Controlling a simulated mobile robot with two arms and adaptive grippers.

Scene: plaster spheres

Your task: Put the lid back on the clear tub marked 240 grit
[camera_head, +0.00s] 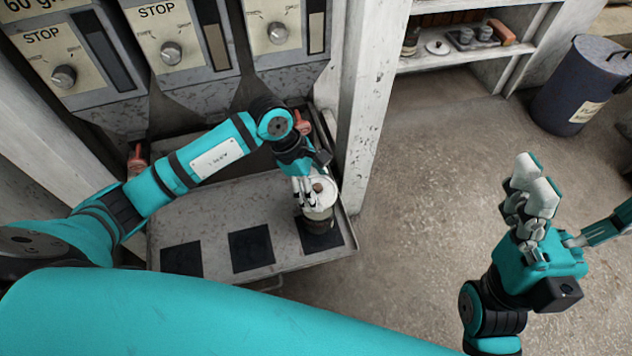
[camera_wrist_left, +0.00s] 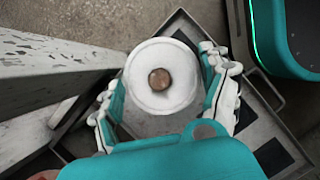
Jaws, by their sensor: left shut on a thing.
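A round white lid with a brown knob (camera_head: 319,188) is at my left gripper (camera_head: 314,186), at the right end of the metal tray. In the left wrist view the lid (camera_wrist_left: 160,78) lies between the two fingers (camera_wrist_left: 160,100), which are shut on its sides. The clear tub (camera_head: 318,213), with dark contents low down, is directly under the lid on a dark square. I cannot tell whether the lid is seated or just above the rim. No grit marking is readable on the tub. My right gripper (camera_head: 532,185) is raised over the floor at right, apart from the tub.
The metal tray (camera_head: 205,215) has two empty dark squares (camera_head: 251,248) left of the tub. Hopper panels (camera_head: 170,50) stand behind. A white post (camera_head: 362,110) rises close to the tub's right. A shelf (camera_head: 470,55) and a dark bin (camera_head: 575,90) are farther back.

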